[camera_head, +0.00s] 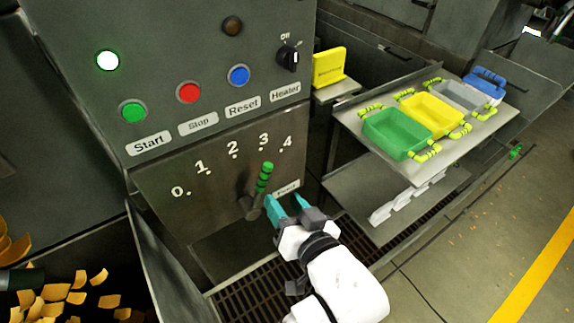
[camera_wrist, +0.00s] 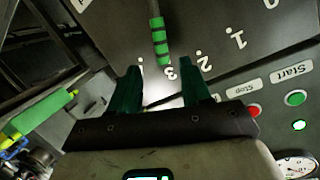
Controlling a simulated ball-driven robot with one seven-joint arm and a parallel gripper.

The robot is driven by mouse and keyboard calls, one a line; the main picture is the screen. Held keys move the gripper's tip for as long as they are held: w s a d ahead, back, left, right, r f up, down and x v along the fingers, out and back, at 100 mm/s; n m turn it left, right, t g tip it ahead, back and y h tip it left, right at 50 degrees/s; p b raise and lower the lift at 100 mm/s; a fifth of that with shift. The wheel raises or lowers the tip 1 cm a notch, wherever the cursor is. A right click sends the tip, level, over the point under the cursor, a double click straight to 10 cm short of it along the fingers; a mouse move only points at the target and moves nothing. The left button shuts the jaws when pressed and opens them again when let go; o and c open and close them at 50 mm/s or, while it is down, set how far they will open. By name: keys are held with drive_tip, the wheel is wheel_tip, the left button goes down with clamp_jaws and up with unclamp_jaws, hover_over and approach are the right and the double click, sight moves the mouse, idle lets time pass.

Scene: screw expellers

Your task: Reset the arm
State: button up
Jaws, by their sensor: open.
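My gripper (camera_head: 287,205) is in front of the grey control panel, low and just right of the green-handled lever (camera_head: 265,177). Its two teal fingers are open with nothing between them. In the head view the lever handle points up between the marks 3 and 4. In the wrist view the two fingers (camera_wrist: 163,88) are spread apart, and the striped green lever handle (camera_wrist: 158,40) shows beyond them. I cannot tell whether a finger touches the lever.
The panel carries a green button (camera_head: 133,111), a red button (camera_head: 188,92), a blue button (camera_head: 238,75) and a black knob (camera_head: 289,57). At right, green (camera_head: 397,133), yellow (camera_head: 430,115) and grey bins stand on a metal shelf. Open floor lies at the lower right.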

drive_tip(key=s+d+f+m+g+h, duration=0.1)
drive_tip(key=s+d+f+g+h, duration=0.15)
drive_tip(key=d+f, duration=0.45)
drive_tip(key=s+d+f+g+h, duration=0.25)
drive_tip(key=s+d+f, duration=0.2)
drive_tip(key=d, duration=0.35)
drive_tip(key=s+d+f+g+h, duration=0.1)
drive_tip(key=s+d+f+g, duration=0.2)
drive_tip(key=s+d, duration=0.3)
drive_tip(key=s+d+f+g+h, duration=0.1)
drive_tip(key=s+d+f+g, duration=0.3)
drive_tip(key=s+d, duration=0.3)
drive_tip(key=s, duration=0.5)
drive_tip(key=shift+s+m, duration=0.3)
drive_tip(key=shift+s, duration=0.1)
drive_tip(key=shift+f, duration=0.1)
